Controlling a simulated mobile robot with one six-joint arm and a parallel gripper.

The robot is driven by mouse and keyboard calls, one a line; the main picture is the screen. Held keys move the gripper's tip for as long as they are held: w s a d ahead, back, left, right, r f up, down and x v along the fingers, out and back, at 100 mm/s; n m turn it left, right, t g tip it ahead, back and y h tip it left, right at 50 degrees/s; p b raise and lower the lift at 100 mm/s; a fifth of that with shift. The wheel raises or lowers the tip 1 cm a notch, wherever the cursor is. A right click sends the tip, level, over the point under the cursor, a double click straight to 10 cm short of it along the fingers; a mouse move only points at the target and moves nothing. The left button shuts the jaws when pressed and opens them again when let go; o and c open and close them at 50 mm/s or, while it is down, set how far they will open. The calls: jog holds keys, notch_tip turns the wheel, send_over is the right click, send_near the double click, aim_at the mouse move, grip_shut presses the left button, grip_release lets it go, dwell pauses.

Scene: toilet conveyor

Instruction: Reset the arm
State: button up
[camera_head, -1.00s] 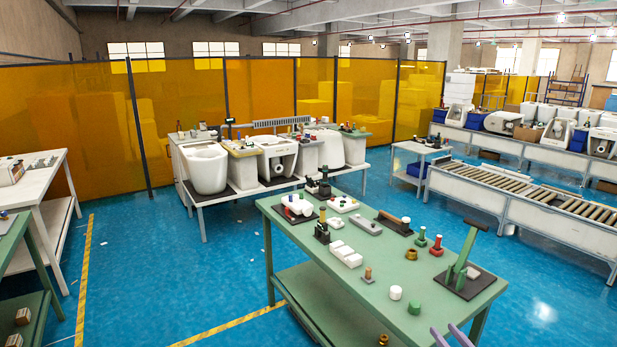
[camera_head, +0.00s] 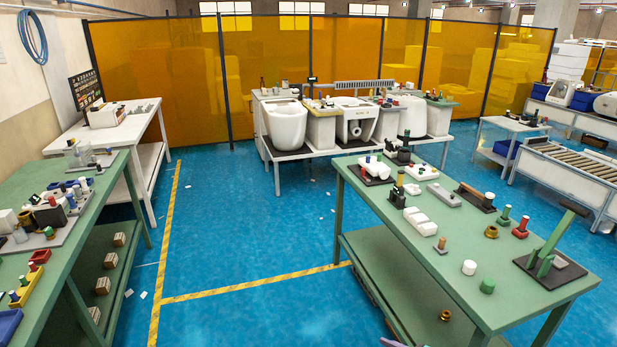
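Only a small purple tip of what looks like my gripper (camera_head: 393,343) shows at the bottom edge of the head view, right of the middle. The rest of the gripper and my arm are out of view. Whether its fingers are apart or hold anything cannot be seen.
The green table bears white blocks (camera_head: 420,221), a green lever press (camera_head: 556,246) and small coloured parts. Another green bench (camera_head: 100,215) stands at left. Toilets (camera_head: 286,126) stand on a rear table. Blue floor (camera_head: 250,240) between the benches is open, with yellow lines.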

jog(key=s+a+f+n+g+b, duration=0.3)
jog(key=s+a+f+n+g, duration=0.9)
jog(key=s+a+f, duration=0.65)
jog(key=s+d+f+n+g+h, duration=0.4)
jog(key=s+d+n+h, duration=0.4)
jog(key=s+d+n, duration=0.3)
jog(key=d+n, duration=0.1)
jog(key=n, duration=0.2)
jog(key=shift+s+d+n, duration=0.35)
jog(key=shift+s+n, duration=0.05)
